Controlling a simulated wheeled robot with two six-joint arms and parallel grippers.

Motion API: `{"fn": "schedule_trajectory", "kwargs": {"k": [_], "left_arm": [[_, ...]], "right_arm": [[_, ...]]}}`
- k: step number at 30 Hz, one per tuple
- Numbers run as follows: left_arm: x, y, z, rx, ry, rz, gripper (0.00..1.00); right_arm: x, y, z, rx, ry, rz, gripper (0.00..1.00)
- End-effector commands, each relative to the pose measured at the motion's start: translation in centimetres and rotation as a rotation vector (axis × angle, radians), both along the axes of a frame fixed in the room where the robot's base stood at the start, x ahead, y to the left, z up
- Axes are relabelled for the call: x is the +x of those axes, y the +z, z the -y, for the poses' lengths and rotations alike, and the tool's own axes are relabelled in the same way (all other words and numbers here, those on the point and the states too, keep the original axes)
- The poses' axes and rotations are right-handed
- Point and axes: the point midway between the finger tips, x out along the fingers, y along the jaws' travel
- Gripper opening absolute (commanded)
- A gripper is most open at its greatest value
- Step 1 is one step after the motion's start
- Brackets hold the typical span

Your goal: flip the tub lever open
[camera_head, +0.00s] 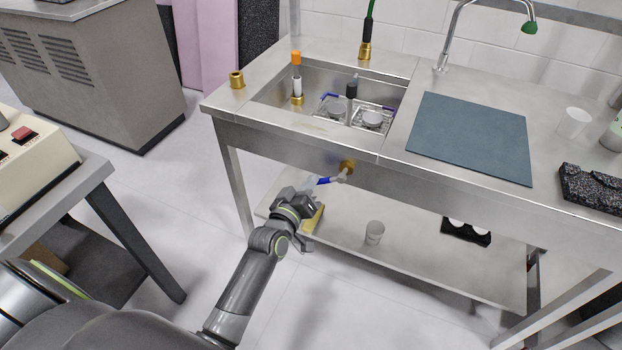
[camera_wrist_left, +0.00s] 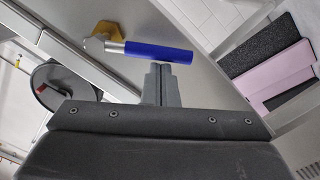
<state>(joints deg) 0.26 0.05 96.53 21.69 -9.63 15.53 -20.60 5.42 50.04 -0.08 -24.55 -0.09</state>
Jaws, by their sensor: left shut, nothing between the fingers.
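The tub (camera_head: 275,92) is a steel basin set into the counter. On its front panel sits a brass valve fitting (camera_head: 347,166) with a grey stem and a blue lever (camera_head: 323,181) pointing left in the head view. In the left wrist view the blue lever (camera_wrist_left: 160,52) extends right from the brass fitting (camera_wrist_left: 103,36). My left gripper (camera_head: 311,187) is below and beside the lever's free end. Its fingers (camera_wrist_left: 160,82) are shut and empty, with tips very close to the lever; whether they touch it I cannot tell. My right gripper is not in view.
A blue-grey mat (camera_head: 472,138) lies on the counter right of the tub. Racks and upright tools stand in the tub. A lower shelf (camera_head: 410,245) holds a cup (camera_head: 375,232). A side table (camera_head: 65,185) stands at left. Floor between is open.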

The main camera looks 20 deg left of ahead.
Motion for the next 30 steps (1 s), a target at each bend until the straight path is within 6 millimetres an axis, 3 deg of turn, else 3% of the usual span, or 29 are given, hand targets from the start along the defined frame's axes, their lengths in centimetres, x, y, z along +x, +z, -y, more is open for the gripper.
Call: {"fn": "schedule_trajectory", "kwargs": {"k": [5, 18, 30], "left_arm": [[0.0, -1.5, 0.5, -0.172, 0.0, -0.01, 0.0], [-0.1, -3.8, 2.4, -0.585, 0.0, -0.023, 0.0], [-0.2, -4.6, 4.2, -0.869, -0.001, -0.031, 0.0]], "right_arm": [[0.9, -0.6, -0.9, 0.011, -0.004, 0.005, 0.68], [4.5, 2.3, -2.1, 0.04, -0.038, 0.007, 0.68], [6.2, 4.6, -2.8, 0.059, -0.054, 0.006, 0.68]]}}
